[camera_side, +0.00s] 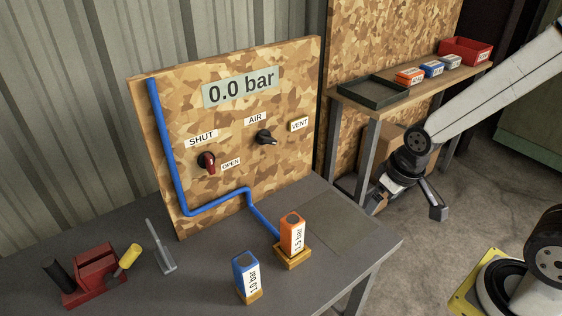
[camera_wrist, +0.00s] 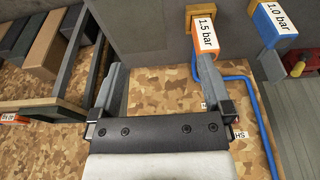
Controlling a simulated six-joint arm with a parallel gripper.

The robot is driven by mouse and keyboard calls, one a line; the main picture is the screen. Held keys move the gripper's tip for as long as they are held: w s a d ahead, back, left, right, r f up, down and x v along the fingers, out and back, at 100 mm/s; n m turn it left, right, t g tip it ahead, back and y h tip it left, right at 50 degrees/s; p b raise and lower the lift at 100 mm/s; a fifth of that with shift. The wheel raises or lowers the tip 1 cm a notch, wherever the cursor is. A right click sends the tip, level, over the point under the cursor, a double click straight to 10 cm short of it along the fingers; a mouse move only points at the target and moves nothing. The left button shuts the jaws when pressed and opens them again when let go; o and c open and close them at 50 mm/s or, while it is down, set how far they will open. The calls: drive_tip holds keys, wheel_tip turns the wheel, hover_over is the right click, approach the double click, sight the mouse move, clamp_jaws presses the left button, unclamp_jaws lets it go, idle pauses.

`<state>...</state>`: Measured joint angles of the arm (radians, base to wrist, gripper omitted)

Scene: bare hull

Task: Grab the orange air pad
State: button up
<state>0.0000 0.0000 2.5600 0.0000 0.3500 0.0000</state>
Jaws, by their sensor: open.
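The orange block (camera_side: 291,236) labelled "1.5 bar" stands upright in a wooden holder on the grey bench, right of the blue block. It also shows at the top of the wrist view (camera_wrist: 207,34). My gripper (camera_side: 408,204) hangs well to the right of the bench, in front of the shelf, apart from the orange block. In the wrist view its two fingers (camera_wrist: 161,68) are spread with nothing between them. The right finger overlaps the orange block's lower end in that picture only. A smaller orange box (camera_side: 409,76) lies on the shelf; its label is too small to read.
A blue "1.0 bar" block (camera_side: 246,275) stands left of the orange one. A blue pipe (camera_side: 215,205) runs down the wooden panel (camera_side: 285,85) to the orange block. A red tool holder (camera_side: 96,270) is at far left. The shelf (camera_side: 440,84) carries a black tray and red bin.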

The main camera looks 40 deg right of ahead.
drive_tip(key=t, duration=0.8)
approach(299, 224)
drive_tip(key=w+d+f, duration=0.2)
drive_tip(key=w, duration=0.2)
drive_tip(key=shift+s+a+f+t, duration=0.1)
drive_tip(key=shift+a+f+t, duration=0.45)
drive_tip(key=shift+f+t, duration=0.25)
drive_tip(key=shift+s+a+f+t, duration=0.25)
drive_tip(key=shift+f+t, duration=0.05)
drive_tip(key=shift+t, duration=0.3)
drive_tip(key=shift+s+a+f+t, duration=0.15)
drive_tip(key=shift+s+t, duration=0.15)
drive_tip(key=shift+t, duration=0.3)
drive_tip(key=shift+w, duration=0.1)
drive_tip(key=shift+x, duration=1.2)
drive_tip(key=shift+w, duration=0.1)
